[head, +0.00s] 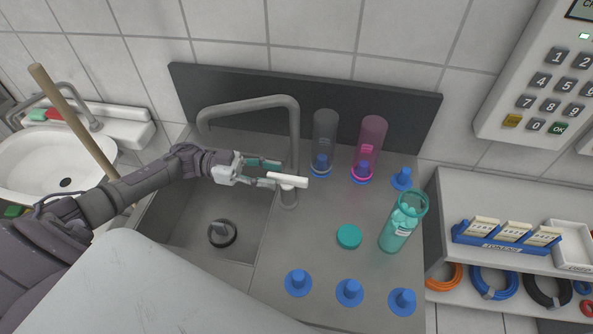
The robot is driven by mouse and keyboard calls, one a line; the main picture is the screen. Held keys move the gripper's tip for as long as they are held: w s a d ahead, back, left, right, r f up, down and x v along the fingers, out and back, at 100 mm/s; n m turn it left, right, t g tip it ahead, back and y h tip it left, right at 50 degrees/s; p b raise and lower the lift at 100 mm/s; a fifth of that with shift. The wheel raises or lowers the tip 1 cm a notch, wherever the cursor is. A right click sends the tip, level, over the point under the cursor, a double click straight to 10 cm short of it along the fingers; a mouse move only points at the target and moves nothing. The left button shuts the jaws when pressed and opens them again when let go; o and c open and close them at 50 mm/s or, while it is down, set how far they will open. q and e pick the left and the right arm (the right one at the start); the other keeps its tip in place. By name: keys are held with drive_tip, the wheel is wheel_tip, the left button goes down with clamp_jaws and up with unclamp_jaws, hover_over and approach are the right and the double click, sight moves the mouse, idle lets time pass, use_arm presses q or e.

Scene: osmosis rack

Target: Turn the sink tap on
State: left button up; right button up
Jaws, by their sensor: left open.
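The grey sink tap (293,140) stands on the worktop right of the sink basin (190,228), its spout arching left over the basin. Its white lever handle (288,181) sits low on the tap body and points to the right. My left gripper (279,174) reaches in from the left and is open, with its fingertips at the left end of the handle. I cannot tell whether the fingers touch it. No water shows coming from the spout. My right gripper is not in view.
A blue-based clear cylinder (325,140) and a pink one (369,145) stand behind right of the tap. A black plug (222,233) lies in the basin.

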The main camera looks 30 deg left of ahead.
sight(294, 177)
use_arm(q)
drive_tip(key=x, duration=0.2)
drive_tip(key=p+x, duration=0.1)
drive_tip(key=x, duration=0.1)
drive_tip(key=shift+d+r, duration=0.2)
drive_tip(key=shift+d, duration=0.1)
drive_tip(key=shift+p+x, duration=0.4)
drive_tip(key=shift+x, duration=0.45)
drive_tip(key=shift+f, duration=0.2)
drive_tip(key=shift+c, duration=0.2)
clamp_jaws()
